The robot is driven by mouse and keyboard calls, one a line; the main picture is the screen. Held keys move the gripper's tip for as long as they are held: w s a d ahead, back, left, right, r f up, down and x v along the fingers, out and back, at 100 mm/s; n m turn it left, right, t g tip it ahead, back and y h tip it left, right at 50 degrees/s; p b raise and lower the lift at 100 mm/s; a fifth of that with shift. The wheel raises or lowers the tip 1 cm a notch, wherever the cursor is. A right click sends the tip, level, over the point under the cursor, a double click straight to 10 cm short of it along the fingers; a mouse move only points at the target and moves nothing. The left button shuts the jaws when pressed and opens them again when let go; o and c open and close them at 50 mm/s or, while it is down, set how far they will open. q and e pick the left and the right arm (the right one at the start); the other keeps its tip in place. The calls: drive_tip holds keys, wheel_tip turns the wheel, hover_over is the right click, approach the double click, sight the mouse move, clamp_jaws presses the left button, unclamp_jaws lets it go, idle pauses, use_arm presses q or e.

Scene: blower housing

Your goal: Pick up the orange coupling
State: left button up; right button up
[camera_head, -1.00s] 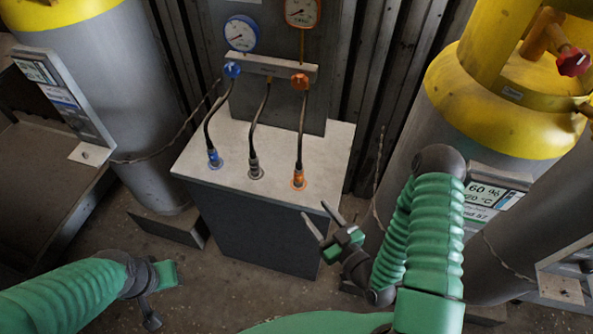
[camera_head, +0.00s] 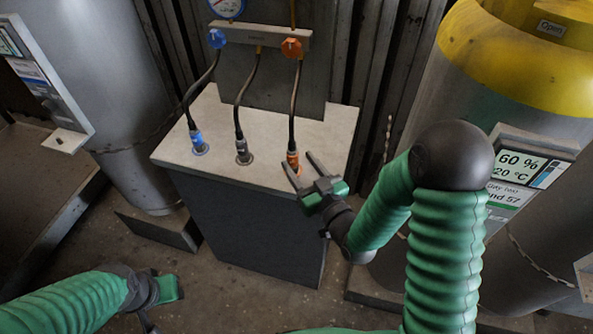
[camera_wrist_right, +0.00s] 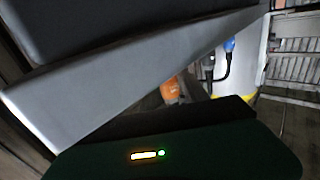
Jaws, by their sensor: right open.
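The orange coupling (camera_head: 292,158) stands upright on the light top of the grey cabinet, at the lower end of the right-hand dark hose. My right gripper (camera_head: 303,169) is open and empty, with its fingertips close to the coupling at the cabinet's front right. I cannot tell whether the coupling is between the fingers or whether they touch. In the right wrist view the orange coupling (camera_wrist_right: 170,90) shows just past a large finger, partly hidden. My left gripper (camera_head: 165,290) is low at the left, far from the coupling; its jaws are not clear.
A blue coupling (camera_head: 199,142) and a grey coupling (camera_head: 243,150) stand left of the orange one on the cabinet top (camera_head: 225,115). Hoses rise to a manifold bar (camera_head: 262,36) with blue and orange knobs. Large cylinders flank the cabinet.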

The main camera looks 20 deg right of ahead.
sight(288, 150)
drive_tip(key=w+a, duration=0.1)
drive_tip(key=w, duration=0.2)
drive_tip(key=w+a+r, duration=0.1)
drive_tip(key=w, duration=0.1)
drive_tip(key=shift+a, duration=0.35)
drive_tip(key=shift+w+d, duration=0.15)
drive_tip(key=shift+d+f, duration=0.1)
drive_tip(key=shift+d, duration=0.25)
drive_tip(key=shift+c, duration=1.3)
drive_tip(key=shift+a, duration=0.25)
drive_tip(key=c, duration=0.7)
clamp_jaws()
